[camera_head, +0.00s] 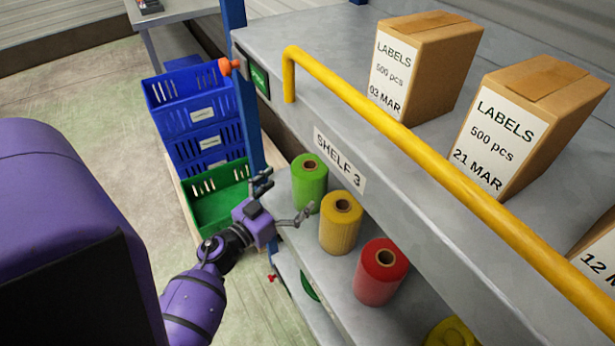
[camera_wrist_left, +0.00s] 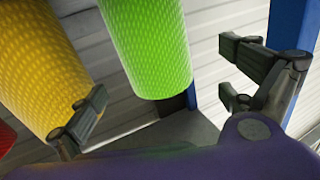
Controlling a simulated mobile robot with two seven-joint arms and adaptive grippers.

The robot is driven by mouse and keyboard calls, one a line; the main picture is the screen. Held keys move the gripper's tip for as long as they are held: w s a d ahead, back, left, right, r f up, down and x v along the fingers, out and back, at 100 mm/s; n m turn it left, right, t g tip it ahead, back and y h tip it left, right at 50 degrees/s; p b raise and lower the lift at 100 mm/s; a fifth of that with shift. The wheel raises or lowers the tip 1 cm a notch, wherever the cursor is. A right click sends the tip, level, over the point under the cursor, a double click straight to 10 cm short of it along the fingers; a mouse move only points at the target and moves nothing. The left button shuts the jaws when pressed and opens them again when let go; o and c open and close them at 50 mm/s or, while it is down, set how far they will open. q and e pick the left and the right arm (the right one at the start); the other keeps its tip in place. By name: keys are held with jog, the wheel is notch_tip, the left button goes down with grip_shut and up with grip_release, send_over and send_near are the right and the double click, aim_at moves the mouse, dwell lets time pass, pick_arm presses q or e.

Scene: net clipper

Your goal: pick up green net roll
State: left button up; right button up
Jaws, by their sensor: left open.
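The green net roll (camera_head: 309,184) stands upright on the shelf under the SHELF 3 label, at the left end of a row of rolls. My left gripper (camera_head: 283,200) is open in front of it, with one finger on the left and one on the right, near the yellow roll. In the left wrist view the green net roll (camera_wrist_left: 147,45) shows between the two spread fingers of the left gripper (camera_wrist_left: 170,100). It looks apart from both fingers. My right gripper is in neither view.
A yellow roll (camera_head: 341,224) and a red roll (camera_head: 380,272) stand to the right. A blue post (camera_head: 246,120) and stacked blue crates (camera_head: 200,110) over a green crate (camera_head: 218,198) are at left. A yellow rail (camera_head: 400,130) and boxes are above.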

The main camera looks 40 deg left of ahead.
pick_arm(q)
jog(key=shift+w+d+r, duration=0.2)
jog(key=shift+w+d, duration=0.1)
jog(key=shift+d, duration=0.15)
jog(key=w, duration=0.7)
jog(key=shift+a+f+b, duration=0.1)
jog(key=shift+f+b, duration=0.05)
jog(key=shift+b, duration=0.15)
jog(key=shift+s, duration=0.1)
jog(key=c, duration=1.5)
jog(key=shift+c, duration=0.4)
